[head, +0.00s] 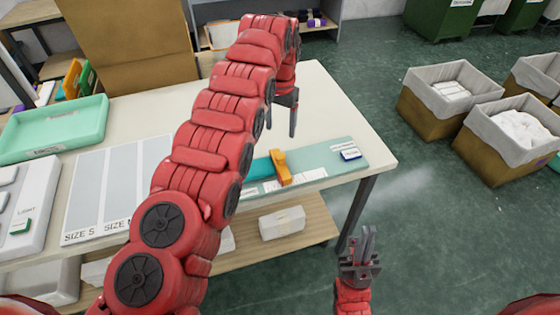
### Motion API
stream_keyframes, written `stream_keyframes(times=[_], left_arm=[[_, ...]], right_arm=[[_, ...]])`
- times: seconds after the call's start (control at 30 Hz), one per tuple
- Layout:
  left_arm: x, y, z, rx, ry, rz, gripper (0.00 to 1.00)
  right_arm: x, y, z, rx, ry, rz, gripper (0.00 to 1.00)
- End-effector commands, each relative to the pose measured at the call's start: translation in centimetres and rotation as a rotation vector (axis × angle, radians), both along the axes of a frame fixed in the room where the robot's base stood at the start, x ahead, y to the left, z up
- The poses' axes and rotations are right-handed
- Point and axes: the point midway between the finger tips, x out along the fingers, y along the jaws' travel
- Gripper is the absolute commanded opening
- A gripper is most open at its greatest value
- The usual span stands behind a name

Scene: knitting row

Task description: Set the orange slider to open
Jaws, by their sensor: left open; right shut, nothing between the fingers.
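The orange slider (280,168) stands on a teal board (325,155) near the front right of the table. White label strips lie along the board's front, too small to read. My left arm hides the board's left part, so I cannot tell the slider's full range. My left gripper (284,122) is open and points down above the table, behind the slider and apart from it. My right gripper (364,244) is shut and empty, in front of the table's right corner, away from the board.
A mint tray (55,130) and a grey size chart (85,200) lie to the left. Lined bins (430,110) stand on the floor at right. The tabletop behind the board is clear.

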Motion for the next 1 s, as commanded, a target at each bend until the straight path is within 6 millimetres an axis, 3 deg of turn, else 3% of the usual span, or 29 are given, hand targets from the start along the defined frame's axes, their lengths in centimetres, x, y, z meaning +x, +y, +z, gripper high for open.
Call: stream_keyframes(times=[0.53, 0.87, 1.0], left_arm=[[-0.1, 0.0, -10.1, 0.000, 0.006, 0.002, 0.71], [0.1, 0.1, -11.0, -0.003, -0.001, 0.002, 0.71], [0.0, 0.1, -11.0, -0.002, 0.000, 0.002, 0.48]], right_arm=[[0.0, 0.0, 2.1, 0.000, -0.002, 0.000, 0.00], [0.0, 0.0, 2.1, 0.000, -0.002, 0.000, 0.00], [0.0, 0.0, 2.1, 0.000, -0.002, 0.000, 0.00]])
